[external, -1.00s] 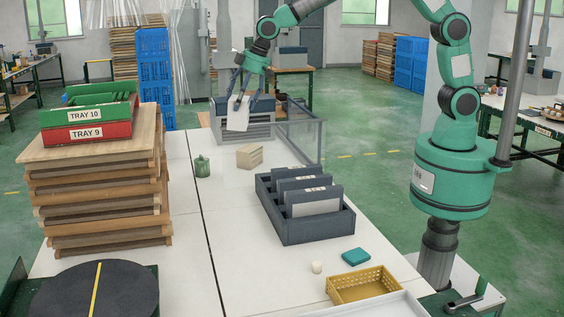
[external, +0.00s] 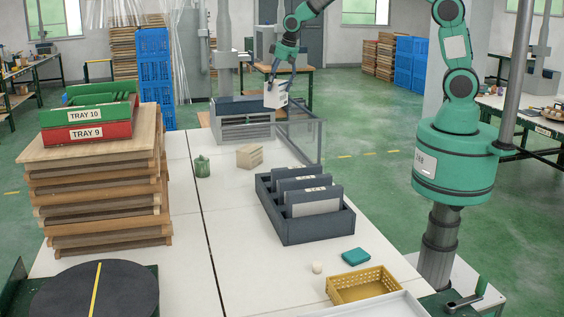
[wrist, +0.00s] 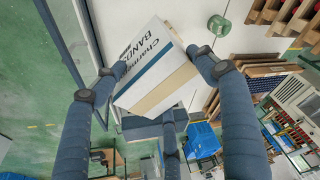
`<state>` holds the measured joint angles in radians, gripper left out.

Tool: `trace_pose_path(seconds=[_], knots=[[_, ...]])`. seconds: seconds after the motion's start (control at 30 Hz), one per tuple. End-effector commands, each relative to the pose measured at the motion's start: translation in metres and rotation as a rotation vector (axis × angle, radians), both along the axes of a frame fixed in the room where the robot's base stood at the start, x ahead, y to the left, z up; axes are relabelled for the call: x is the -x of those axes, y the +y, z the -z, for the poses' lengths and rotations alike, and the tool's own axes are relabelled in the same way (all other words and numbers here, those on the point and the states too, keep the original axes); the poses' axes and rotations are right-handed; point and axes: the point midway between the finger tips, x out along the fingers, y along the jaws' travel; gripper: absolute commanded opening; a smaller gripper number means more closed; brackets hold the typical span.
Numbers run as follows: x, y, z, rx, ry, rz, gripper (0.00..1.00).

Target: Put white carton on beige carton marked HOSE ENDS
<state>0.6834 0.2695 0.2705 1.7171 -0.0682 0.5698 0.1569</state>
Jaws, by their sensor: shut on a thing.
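The white carton (external: 276,95) hangs in my gripper (external: 279,77), in the air above the far end of the table, in front of the grey machine. In the wrist view the white carton (wrist: 150,60) has dark printing that reads "BANDS" and a tan band along one side. The blue-sleeved fingers of my gripper (wrist: 150,72) are closed around it. The beige carton (external: 250,156) sits on the white table, nearer the camera than my gripper and a little to its left. Its label is too small to read.
A dark divider rack (external: 305,222) is nearer on the right. A clear panel (external: 303,141) stands by the table's far right edge. Stacked boards (external: 105,190) carry trays at left.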

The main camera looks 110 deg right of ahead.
Motion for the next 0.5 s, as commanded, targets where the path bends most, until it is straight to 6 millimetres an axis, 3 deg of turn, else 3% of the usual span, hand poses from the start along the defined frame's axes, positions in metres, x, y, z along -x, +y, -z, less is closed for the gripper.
trace_pose_path(seconds=[0.13, 0.5], knots=[[0.022, -0.017, -0.002, -0.002, 0.002, 0.038, 0.17], [0.019, -0.014, 0.096, -0.005, 0.006, 0.030, 0.17]])
